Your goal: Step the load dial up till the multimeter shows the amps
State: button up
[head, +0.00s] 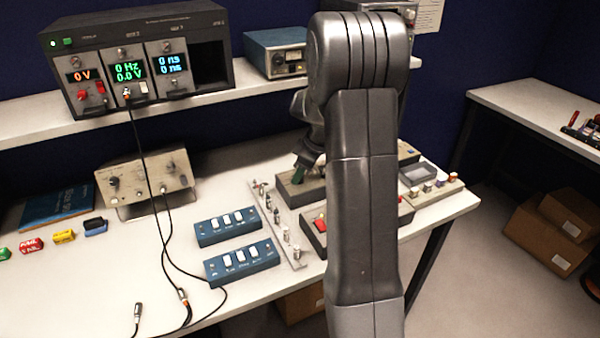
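My arm fills the middle of the head view. My gripper (309,165) shows only in part, low over a grey box (290,190) on the bench; its fingers are mostly hidden, so I cannot tell if it is open or shut. A small green part (298,175) shows on or above the box, beside the gripper. I cannot make out the load dial or the multimeter for certain; my arm may cover them. A beige instrument (146,182) with knobs stands at left. The shelf rack (150,20) displays 0 V, 0 Hz with 0.0 V, and 0 ns twice.
Two blue switch boxes (241,262) and a strip of connectors (279,225) lie left of my arm. A box with a red button (320,224) is close to it. Black cables (165,235) hang from the rack onto the bench.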

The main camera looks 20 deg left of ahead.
jog(key=shift+f, duration=0.1)
jog(key=m+t+b, duration=0.1)
jog(key=m+b, duration=0.1)
jog(key=m, duration=0.1)
jog(key=shift+s, duration=0.15)
jog(key=m+t, duration=0.1)
jog(key=m, duration=0.1)
jog(key=m+t+h, duration=0.1)
jog(key=m, duration=0.2)
jog(key=shift+s+m+b, duration=0.1)
jog(key=shift+m+b, duration=0.2)
jog(key=shift+b, duration=0.1)
dwell(0.5)
jog(key=o, duration=1)
